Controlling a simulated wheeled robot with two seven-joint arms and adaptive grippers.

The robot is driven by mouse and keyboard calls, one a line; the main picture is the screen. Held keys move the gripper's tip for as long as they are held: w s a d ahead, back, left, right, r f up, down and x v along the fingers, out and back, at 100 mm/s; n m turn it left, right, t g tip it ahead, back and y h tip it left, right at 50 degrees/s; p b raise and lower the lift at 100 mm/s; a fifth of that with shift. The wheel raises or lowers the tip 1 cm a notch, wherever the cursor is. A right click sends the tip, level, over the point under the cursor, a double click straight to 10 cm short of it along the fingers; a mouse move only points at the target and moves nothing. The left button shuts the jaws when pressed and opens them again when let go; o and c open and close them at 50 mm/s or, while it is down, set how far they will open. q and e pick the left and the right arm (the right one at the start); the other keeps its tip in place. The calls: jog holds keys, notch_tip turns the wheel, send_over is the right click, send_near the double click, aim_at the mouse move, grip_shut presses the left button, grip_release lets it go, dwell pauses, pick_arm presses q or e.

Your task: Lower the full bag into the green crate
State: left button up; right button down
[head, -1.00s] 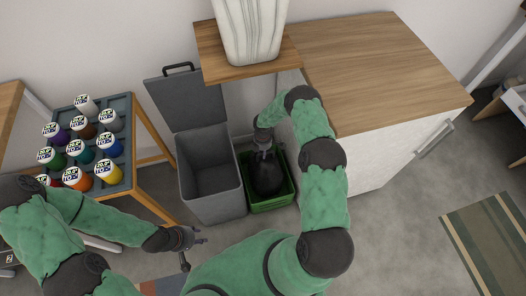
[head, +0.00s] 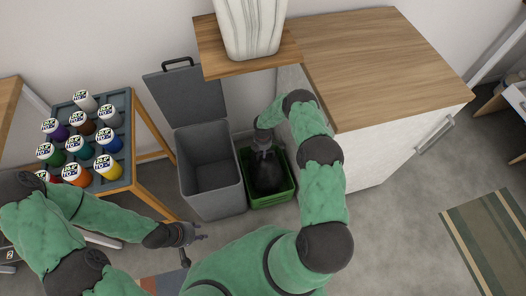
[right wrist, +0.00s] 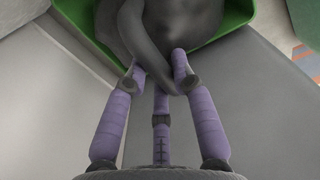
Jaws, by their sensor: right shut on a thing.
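The full bag (head: 266,176) is black and tied at its top. It is inside the outline of the green crate (head: 272,201) on the floor; whether it touches the crate's bottom cannot be told. My right gripper (head: 264,150) is above the bag, shut on its neck. In the right wrist view the purple fingers (right wrist: 160,72) close around the twisted neck of the bag (right wrist: 195,18), with the green crate (right wrist: 240,12) around it. My left gripper (head: 195,239) is apart from the bag, low at the left; its fingers are small and look spread.
A grey bin (head: 210,175) with its lid raised and empty inside stands directly left of the crate. A wooden cabinet (head: 375,60) is at the right. A rack of paint jars (head: 85,140) is at the left.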

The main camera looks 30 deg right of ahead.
jog(key=shift+w+f, duration=0.1)
jog(key=shift+f, duration=0.45)
dwell(0.6)
jog(key=c, duration=1)
grip_release()
jog(key=shift+o, duration=0.2)
jog(key=shift+f, duration=0.1)
notch_tip(320, 180, up, 12)
